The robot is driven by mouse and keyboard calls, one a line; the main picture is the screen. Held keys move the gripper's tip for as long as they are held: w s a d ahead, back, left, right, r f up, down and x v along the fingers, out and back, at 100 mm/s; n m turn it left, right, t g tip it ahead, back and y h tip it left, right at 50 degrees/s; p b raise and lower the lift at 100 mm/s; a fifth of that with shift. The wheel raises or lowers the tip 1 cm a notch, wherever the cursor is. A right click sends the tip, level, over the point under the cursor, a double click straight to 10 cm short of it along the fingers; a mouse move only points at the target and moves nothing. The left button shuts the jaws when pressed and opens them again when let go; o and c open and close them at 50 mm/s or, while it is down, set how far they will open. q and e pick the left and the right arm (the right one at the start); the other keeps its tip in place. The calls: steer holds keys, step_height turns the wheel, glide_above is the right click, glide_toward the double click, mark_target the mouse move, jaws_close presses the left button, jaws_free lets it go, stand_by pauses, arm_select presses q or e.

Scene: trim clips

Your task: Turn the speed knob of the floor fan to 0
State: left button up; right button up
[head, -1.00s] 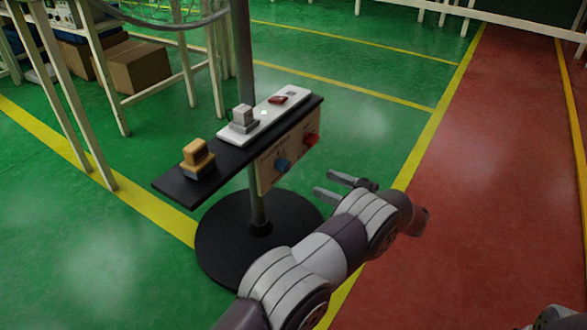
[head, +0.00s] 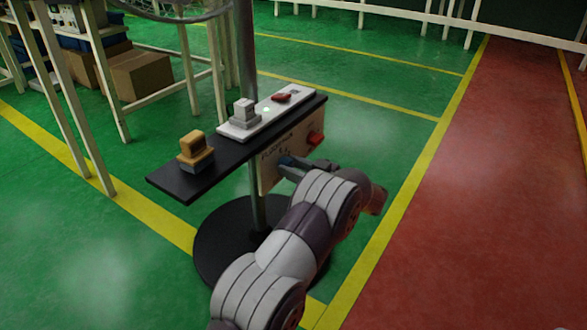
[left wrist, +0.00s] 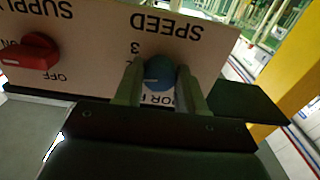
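The blue speed knob (left wrist: 159,73) is on the fan's control panel (left wrist: 100,45), below the upside-down word SPEED in the left wrist view. A figure 3 shows beside it; the knob's setting cannot be read. My left gripper (left wrist: 160,80) has one finger on each side of the knob, close to it. It looks open, and contact is not clear. In the head view the knob (head: 285,160) is mostly hidden by my left gripper (head: 290,168). My right gripper is out of view.
A red supply knob (left wrist: 32,52) sits on the same panel, also seen in the head view (head: 316,139). Above the panel, a dark shelf (head: 165,183) carries a yellow-topped block (head: 195,146) and a white strip (head: 265,118). Open floor lies to the right.

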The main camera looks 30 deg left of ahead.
arm_select(q)
steer(key=shift+c, duration=1)
steer(key=shift+r+n+p, duration=0.15)
steer(key=shift+n+p, duration=1)
steer(key=shift+n, duration=0.05)
steer(key=shift+n+p, duration=0.5)
steer(key=shift+n, duration=0.4)
steer(key=n, duration=0.2)
steer(key=shift+n+p, duration=0.4)
steer(key=n, duration=0.4)
steer(key=shift+w, duration=0.1)
steer(key=shift+n, duration=2.4)
